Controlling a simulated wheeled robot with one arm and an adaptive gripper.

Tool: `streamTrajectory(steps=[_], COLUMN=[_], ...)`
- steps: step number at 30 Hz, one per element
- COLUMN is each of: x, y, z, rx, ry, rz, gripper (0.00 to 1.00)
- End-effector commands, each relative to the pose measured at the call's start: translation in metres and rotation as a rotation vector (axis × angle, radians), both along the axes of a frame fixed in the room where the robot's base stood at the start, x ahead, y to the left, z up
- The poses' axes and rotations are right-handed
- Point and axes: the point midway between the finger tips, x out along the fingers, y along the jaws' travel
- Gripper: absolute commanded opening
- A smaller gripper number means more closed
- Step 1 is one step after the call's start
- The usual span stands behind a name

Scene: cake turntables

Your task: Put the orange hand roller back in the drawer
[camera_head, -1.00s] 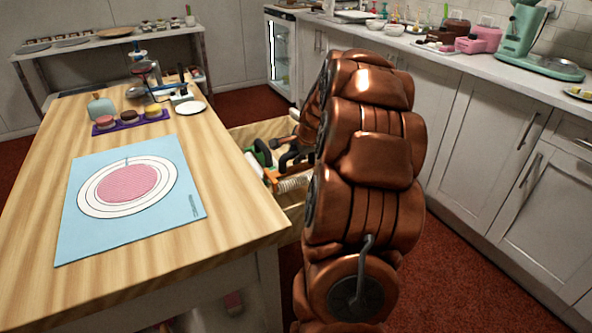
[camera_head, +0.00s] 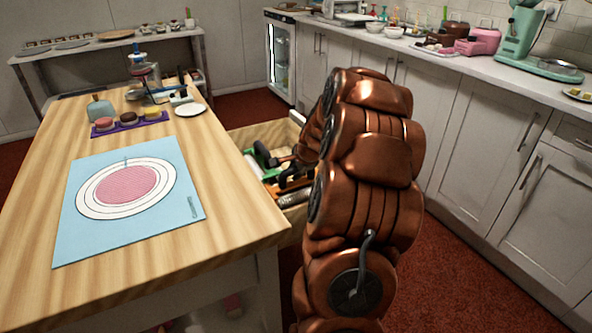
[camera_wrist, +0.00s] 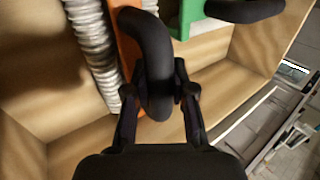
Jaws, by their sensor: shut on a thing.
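The orange hand roller shows in the wrist view as an orange body (camera_wrist: 128,50) with a curved black handle (camera_wrist: 152,50). My gripper (camera_wrist: 160,95) is shut on that black handle. The roller is within the open wooden drawer (camera_head: 265,133); I cannot tell whether it touches the floor of the drawer. A silver ribbed cylinder (camera_wrist: 92,45) lies alongside the orange body; I cannot tell if it belongs to it. In the head view my gripper (camera_head: 288,174) is low over the drawer, and my copper arm hides the drawer's right part.
A green tool with a black handle (camera_wrist: 208,18) lies beside the roller in the drawer. The wooden table (camera_head: 225,220) stands left of the drawer with a blue mat (camera_head: 90,235). Grey cabinets (camera_head: 490,130) line the right. Bare drawer floor (camera_wrist: 40,90) shows at left in the wrist view.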

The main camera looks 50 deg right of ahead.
Motion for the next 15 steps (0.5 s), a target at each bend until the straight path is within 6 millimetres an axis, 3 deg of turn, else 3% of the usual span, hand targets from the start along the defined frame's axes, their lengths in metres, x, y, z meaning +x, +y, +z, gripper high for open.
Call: streamTrajectory(steps=[13,14,15], x=[-0.002,-0.002,-0.002], y=[0.003,0.003,0.004], z=[-0.015,-0.016,-0.017], rx=[0.009,0.01,0.011], ry=[0.01,0.011,0.012], rz=[0.003,0.004,0.004], gripper=[0.0,0.26,0.3])
